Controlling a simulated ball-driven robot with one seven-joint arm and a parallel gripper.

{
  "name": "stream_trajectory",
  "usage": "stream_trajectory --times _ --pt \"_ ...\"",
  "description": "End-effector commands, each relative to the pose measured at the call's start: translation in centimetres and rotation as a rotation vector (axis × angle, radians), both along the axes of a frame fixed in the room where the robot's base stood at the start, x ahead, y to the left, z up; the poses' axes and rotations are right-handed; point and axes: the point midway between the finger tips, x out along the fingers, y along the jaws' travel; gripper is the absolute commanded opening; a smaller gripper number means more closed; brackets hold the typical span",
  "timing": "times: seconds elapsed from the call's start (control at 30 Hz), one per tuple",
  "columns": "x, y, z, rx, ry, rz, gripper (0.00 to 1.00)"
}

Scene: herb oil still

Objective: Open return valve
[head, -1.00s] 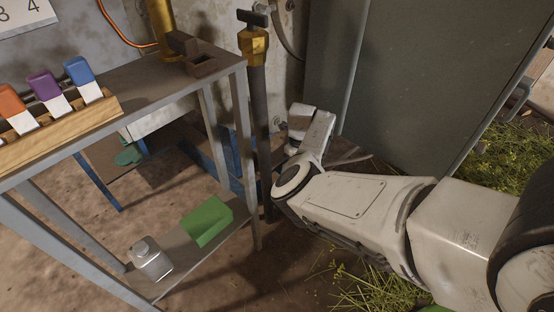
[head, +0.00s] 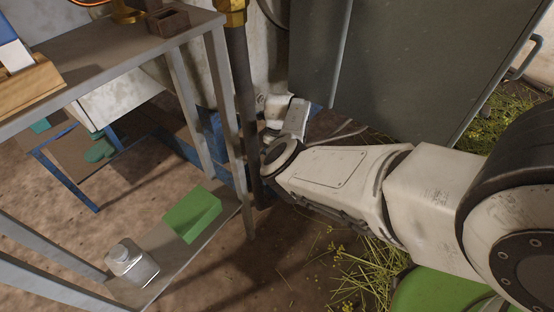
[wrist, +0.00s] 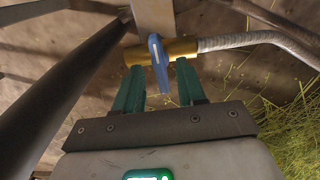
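In the wrist view a brass valve body (wrist: 181,48) lies across the top, with a blue lever (wrist: 158,62) on it and a grey braided hose (wrist: 245,40) leaving to the right. My gripper (wrist: 159,75) has two teal fingers, apart, one on each side of the blue lever. Narrow gaps show beside the lever; I cannot tell whether either finger touches the brass body. In the head view my gripper and this valve are hidden beyond my arm. Another brass fitting (head: 232,14) tops a dark upright pipe (head: 241,90), cut off by the top edge.
A grey metal table (head: 110,75) stands at the left, with a green block (head: 192,215) and a clear bottle (head: 131,262) on its lower shelf. A large grey cabinet (head: 400,70) stands behind my arm. Cut yellow-green plants (head: 365,275) lie on the floor.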

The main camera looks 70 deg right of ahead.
Motion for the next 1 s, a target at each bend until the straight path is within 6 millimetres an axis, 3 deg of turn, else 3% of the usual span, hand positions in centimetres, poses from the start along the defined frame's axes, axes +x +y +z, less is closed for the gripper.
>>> stream_trajectory --times 0.13,0.5,0.9,1.0 --pt "0.00 -0.02 -1.23 0.000 0.000 0.000 0.40" --pt "0.00 0.01 -1.39 0.000 0.000 0.000 0.40" --pt "0.01 0.01 -1.38 0.000 0.000 0.000 0.02" --pt "0.02 0.02 -1.38 0.000 0.000 0.000 0.00"
